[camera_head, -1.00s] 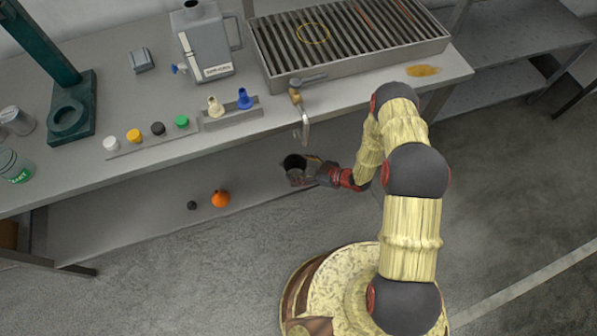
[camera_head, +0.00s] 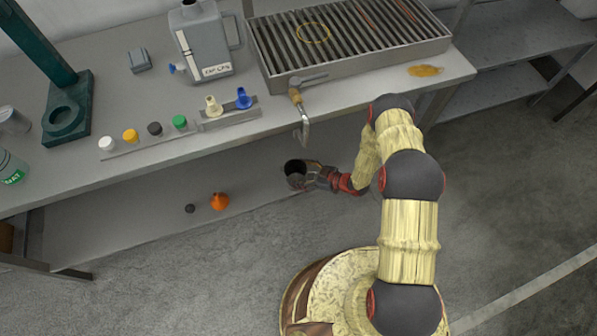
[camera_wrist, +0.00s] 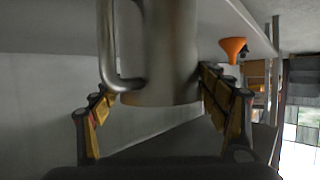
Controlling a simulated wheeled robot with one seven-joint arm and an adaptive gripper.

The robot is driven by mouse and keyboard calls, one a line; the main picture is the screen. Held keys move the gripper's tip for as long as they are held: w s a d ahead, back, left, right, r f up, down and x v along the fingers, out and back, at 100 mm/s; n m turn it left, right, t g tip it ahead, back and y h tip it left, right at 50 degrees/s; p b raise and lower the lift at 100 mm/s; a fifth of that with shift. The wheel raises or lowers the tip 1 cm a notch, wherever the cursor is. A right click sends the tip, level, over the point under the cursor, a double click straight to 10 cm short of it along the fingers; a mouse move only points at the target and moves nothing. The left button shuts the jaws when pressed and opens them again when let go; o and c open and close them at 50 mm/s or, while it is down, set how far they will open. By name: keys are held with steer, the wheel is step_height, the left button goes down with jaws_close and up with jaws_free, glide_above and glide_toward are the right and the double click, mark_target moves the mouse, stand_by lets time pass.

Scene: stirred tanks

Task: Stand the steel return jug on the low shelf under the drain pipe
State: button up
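The steel jug (camera_head: 296,180) is upright with its dark mouth facing up, just in front of and below the drain pipe (camera_head: 305,132). My gripper (camera_head: 313,177) reaches it from the right. In the wrist view, the jug (camera_wrist: 172,50) sits between the two fingers of my gripper (camera_wrist: 158,88), which appear closed on it, one finger by the handle. The low shelf (camera_head: 130,222) lies under the bench. I cannot tell whether the jug touches it.
An orange funnel (camera_head: 220,201) and a small dark knob-like piece (camera_head: 190,208) are on the shelf left of the jug. The bench edge (camera_head: 200,149) and a valve (camera_head: 296,94) overhang behind. The shelf is clear between funnel and jug.

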steer(key=shift+o, duration=1.4)
steer(key=p+v, duration=0.4)
steer(key=v, duration=0.8)
steer(key=shift+r, duration=0.15)
